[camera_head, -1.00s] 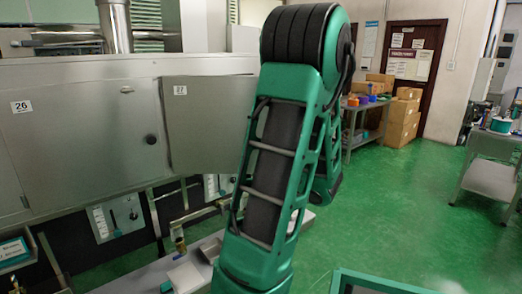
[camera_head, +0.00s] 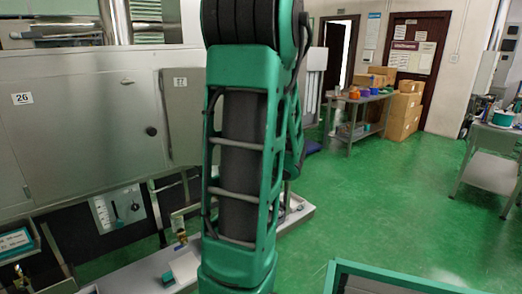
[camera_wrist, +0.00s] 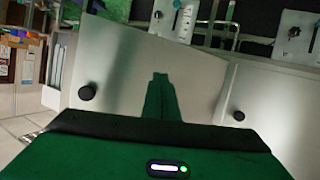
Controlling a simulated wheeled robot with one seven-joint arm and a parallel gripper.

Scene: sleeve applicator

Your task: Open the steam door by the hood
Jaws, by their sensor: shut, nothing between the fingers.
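A grey metal housing carries flat doors with number labels. The door labelled 26 (camera_head: 80,125) has a round black knob (camera_head: 151,131) near its right edge. A second panel (camera_head: 183,125), labelled 27, stands to its right, partly hidden by my arm. I cannot tell which is the steam door. In the wrist view, which looks upside down, two grey panels show, one with a knob (camera_wrist: 87,92) at left and one with a knob (camera_wrist: 239,115) at right. My gripper (camera_wrist: 160,76) appears shut and empty, in front of the left panel and apart from both knobs. The head view hides it behind my arm.
Control panels with levers (camera_head: 118,208) sit below the doors. A pale low ledge (camera_head: 140,275) runs beneath. A table with boxes (camera_head: 362,98) stands at the back, and a grey table (camera_head: 490,160) at right. The green floor (camera_head: 390,190) between is clear.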

